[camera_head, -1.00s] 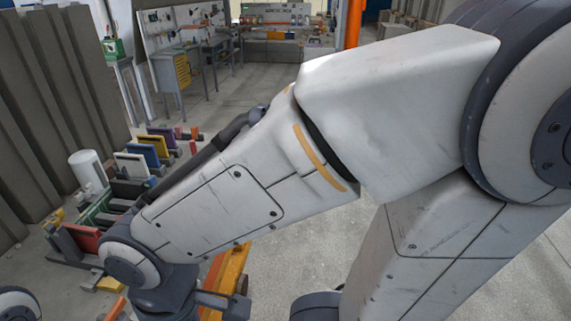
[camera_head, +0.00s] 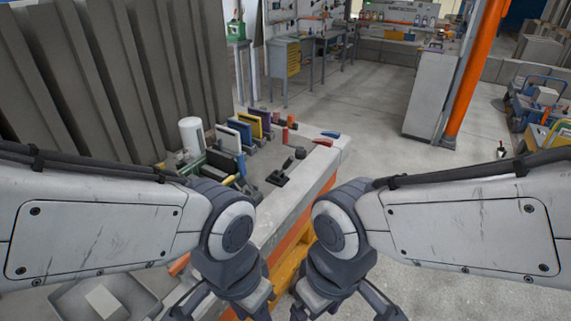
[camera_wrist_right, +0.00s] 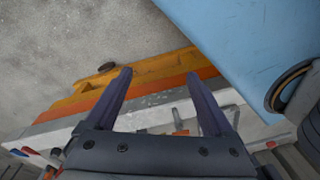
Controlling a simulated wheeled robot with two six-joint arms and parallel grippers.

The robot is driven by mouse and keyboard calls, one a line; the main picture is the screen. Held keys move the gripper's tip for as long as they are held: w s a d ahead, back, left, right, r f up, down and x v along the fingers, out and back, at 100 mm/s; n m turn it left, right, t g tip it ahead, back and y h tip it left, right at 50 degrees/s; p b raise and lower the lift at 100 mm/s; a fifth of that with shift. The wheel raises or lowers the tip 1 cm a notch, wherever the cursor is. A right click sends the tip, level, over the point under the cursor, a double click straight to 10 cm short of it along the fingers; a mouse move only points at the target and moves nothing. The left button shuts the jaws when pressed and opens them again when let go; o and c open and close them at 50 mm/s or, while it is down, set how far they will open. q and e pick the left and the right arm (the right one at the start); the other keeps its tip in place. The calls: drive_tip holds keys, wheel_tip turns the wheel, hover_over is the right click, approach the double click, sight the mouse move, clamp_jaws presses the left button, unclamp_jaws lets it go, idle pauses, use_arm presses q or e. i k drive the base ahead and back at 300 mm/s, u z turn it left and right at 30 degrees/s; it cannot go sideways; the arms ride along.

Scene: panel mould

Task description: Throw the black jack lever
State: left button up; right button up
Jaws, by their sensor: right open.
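The black jack lever (camera_head: 287,168) stands on the pale mould edge in the head view. It has a dark knob on a tilted stem and a dark base plate. My left gripper (camera_head: 222,304) hangs low in the head view, nearer than the lever and apart from it; its fingertips are cut off by the bottom edge. My right gripper (camera_head: 345,304) is also low and near, right of the left one. In the right wrist view my right gripper (camera_wrist_right: 158,75) is open and empty, over the orange and yellow beam edges; the black lever cannot be made out there.
Upright coloured panels (camera_head: 258,122), a white cylinder (camera_head: 191,136) and red and blue handles (camera_head: 326,138) stand along the mould. A grey tray (camera_head: 105,300) lies at lower left. An orange post (camera_head: 476,75) rises behind.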

sight(289, 162)
drive_tip(key=z, duration=0.7)
drive_tip(key=k, duration=1.05)
drive_tip(key=z, duration=0.9)
drive_tip(key=i, duration=1.75)
drive_tip(key=u, duration=1.35)
drive_tip(key=i, duration=0.9)
drive_tip(key=u, duration=1.3)
drive_tip(key=i, duration=0.25)
drive_tip(key=u, duration=0.2)
